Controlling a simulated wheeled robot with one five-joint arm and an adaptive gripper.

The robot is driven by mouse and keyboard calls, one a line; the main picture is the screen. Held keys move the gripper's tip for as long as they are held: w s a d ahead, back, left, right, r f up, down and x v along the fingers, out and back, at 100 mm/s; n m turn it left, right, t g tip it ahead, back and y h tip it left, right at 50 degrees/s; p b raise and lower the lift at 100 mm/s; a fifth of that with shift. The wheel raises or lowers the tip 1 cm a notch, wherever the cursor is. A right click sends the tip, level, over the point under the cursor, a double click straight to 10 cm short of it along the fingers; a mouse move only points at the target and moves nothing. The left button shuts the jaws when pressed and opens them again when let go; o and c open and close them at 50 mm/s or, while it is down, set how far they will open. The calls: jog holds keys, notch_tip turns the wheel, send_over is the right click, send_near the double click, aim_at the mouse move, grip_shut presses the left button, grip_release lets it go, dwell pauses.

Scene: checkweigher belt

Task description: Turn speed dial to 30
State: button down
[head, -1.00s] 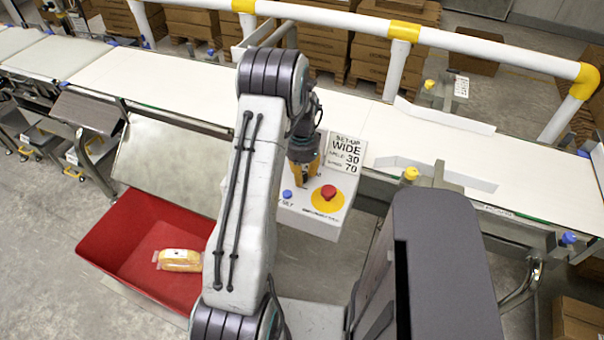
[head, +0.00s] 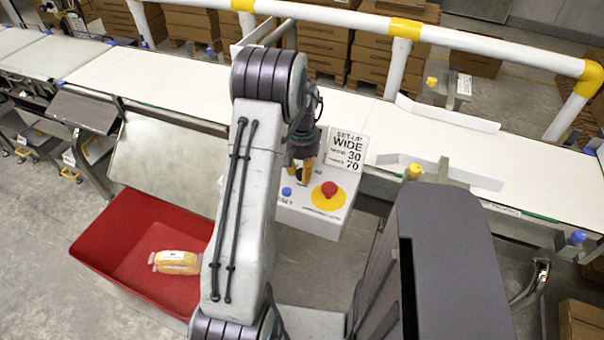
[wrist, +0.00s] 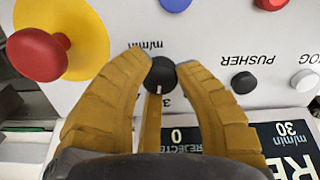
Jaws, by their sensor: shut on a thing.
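The speed dial (wrist: 162,77) is a small black knob with a white pointer line, marked "m/min" on the white control panel (wrist: 215,40), which appears upside down in the wrist view. The pointer line runs toward the bottom of the wrist view; most of the scale is hidden by the fingers. A dark display (wrist: 286,130) at lower right reads "30 m/min". In the head view my gripper (head: 303,174) is down at the panel, hiding most of the dial.
A red emergency button (wrist: 38,54) on a yellow disc stands close to the fingers. A blue button (head: 287,191), a black PUSHER knob (wrist: 244,82) and a white knob (wrist: 305,80) are nearby. A set-up card (head: 346,150) stands behind the panel. A red bin (head: 95,245) is left.

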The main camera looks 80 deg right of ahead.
aim_at(302, 171)
jog(key=shift+a+f+n, duration=0.1)
jog(key=shift+f+n, duration=0.05)
jog(key=shift+n, duration=0.75)
jog(key=shift+b, duration=0.3)
jog(key=c, duration=0.9)
grip_release()
jog(key=shift+o, duration=0.2)
notch_tip(302, 171, up, 12)
